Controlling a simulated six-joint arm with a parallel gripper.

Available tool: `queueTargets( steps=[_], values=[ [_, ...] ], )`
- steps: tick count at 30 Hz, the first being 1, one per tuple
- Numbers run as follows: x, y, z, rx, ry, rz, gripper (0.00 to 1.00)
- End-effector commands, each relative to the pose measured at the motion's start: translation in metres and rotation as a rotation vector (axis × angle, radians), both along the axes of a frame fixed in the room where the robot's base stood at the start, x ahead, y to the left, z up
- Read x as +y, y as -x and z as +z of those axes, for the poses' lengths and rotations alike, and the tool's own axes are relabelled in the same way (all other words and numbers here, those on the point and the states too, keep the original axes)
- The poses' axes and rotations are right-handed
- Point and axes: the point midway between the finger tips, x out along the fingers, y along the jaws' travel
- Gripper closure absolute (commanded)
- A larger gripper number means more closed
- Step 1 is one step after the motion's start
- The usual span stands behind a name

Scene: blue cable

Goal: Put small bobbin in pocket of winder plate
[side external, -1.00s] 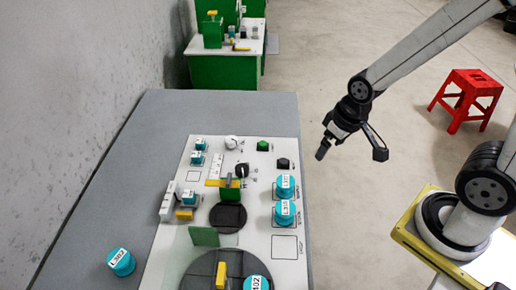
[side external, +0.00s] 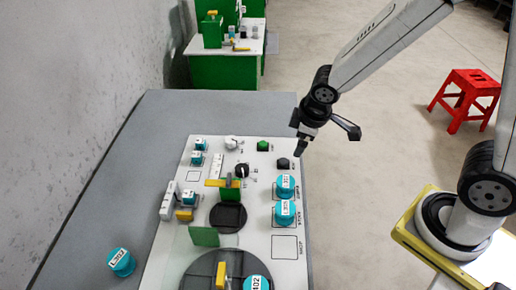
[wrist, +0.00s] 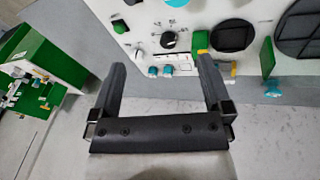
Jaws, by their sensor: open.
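The winder plate (side external: 258,160) is a pale panel on the grey table. Two small teal bobbins (side external: 200,142) (side external: 196,158) stand at its far left; they also show in the wrist view (wrist: 153,71) (wrist: 167,71). A small square outline (side external: 193,177) lies nearer than them and looks empty. Another teal piece (side external: 189,197) sits by the grey-and-yellow block. I cannot tell which spot is the pocket. My gripper (side external: 300,152) is above the plate's far right edge. In the wrist view my gripper (wrist: 162,68) is open, with nothing between its fingers.
Larger labelled teal bobbins (side external: 285,187) (side external: 285,213) stand on the plate's right side. Another bobbin (side external: 121,262) stands on the table at left. Dark discs (side external: 228,217), a green upright (side external: 204,236) and knobs (side external: 241,170) occupy the plate. The far table (side external: 190,112) is clear.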

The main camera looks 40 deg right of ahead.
Motion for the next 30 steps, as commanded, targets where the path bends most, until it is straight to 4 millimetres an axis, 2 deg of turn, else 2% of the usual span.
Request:
queueTargets(
  steps=[3,8,15,24,30],
  values=[
    [0.018,-0.026,-0.006,-0.016,0.085,0.208,0.0],
    [0.045,-0.058,-0.013,-0.045,0.198,0.482,0.0],
    [0.096,-0.1,-0.027,-0.097,0.372,0.89,0.0],
    [0.177,-0.137,-0.051,-0.18,0.595,1.393,0.0],
    [0.238,-0.148,-0.071,-0.248,0.754,1.721,0.0]
  ],
)
